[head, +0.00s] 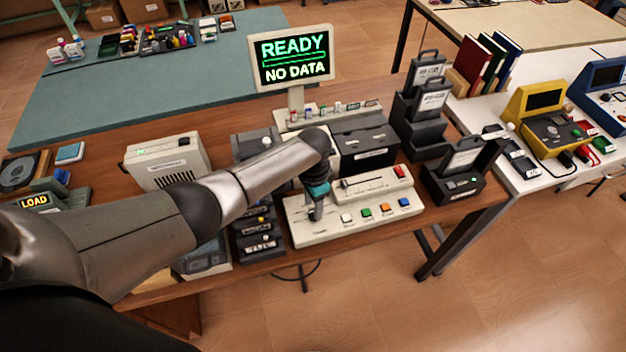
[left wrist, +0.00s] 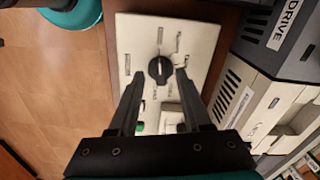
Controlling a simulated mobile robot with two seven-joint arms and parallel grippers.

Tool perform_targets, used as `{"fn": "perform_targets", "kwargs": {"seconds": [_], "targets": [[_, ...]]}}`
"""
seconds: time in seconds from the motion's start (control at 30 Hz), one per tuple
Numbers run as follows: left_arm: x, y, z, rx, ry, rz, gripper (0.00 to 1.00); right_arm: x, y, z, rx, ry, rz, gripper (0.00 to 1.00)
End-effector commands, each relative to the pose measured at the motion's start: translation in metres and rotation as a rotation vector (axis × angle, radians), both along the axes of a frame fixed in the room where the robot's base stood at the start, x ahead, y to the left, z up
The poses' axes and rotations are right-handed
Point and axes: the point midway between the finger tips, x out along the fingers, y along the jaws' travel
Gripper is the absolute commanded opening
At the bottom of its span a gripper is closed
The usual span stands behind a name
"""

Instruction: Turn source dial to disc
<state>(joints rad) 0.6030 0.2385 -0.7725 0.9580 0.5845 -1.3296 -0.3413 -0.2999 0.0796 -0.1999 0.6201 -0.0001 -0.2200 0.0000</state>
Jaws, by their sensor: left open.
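The source dial (left wrist: 160,70) is a round black knob with a pale pointer mark on a cream control panel (left wrist: 205,35). In the left wrist view its mark points toward the top of the picture, and small labels surround it, too small to read. My left gripper (left wrist: 159,77) is open, with one fingertip on each side of the dial; I cannot tell whether they touch it. In the head view the left gripper (head: 316,207) points down at the left part of the panel (head: 300,232) and hides the dial. My right gripper is not in view.
The panel has coloured buttons, including a green one (head: 367,212), and a red switch (head: 399,172). A screen (head: 292,57) reads READY, NO DATA. Black label-bearing units (head: 258,228) stand close left of the panel, and a black dock (head: 455,185) stands right.

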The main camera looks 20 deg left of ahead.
Motion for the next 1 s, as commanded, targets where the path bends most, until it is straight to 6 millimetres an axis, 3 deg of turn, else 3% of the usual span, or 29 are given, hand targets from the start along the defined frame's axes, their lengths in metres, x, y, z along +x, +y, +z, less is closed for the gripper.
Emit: {"fn": "perform_targets", "kwargs": {"seconds": [0.2, 0.6, 0.8, 1.0], "targets": [[0.000, 0.001, 0.043, -0.001, -0.004, 0.000, 0.49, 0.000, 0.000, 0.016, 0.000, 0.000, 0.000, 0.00], [0.001, 0.001, 0.117, 0.000, -0.003, 0.000, 0.49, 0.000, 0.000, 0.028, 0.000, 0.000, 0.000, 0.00], [0.000, 0.001, 0.134, 0.000, -0.001, 0.001, 0.49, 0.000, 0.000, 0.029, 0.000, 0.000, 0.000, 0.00], [0.000, 0.001, 0.136, 0.001, 0.000, 0.002, 0.49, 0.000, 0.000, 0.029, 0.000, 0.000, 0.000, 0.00]]}}
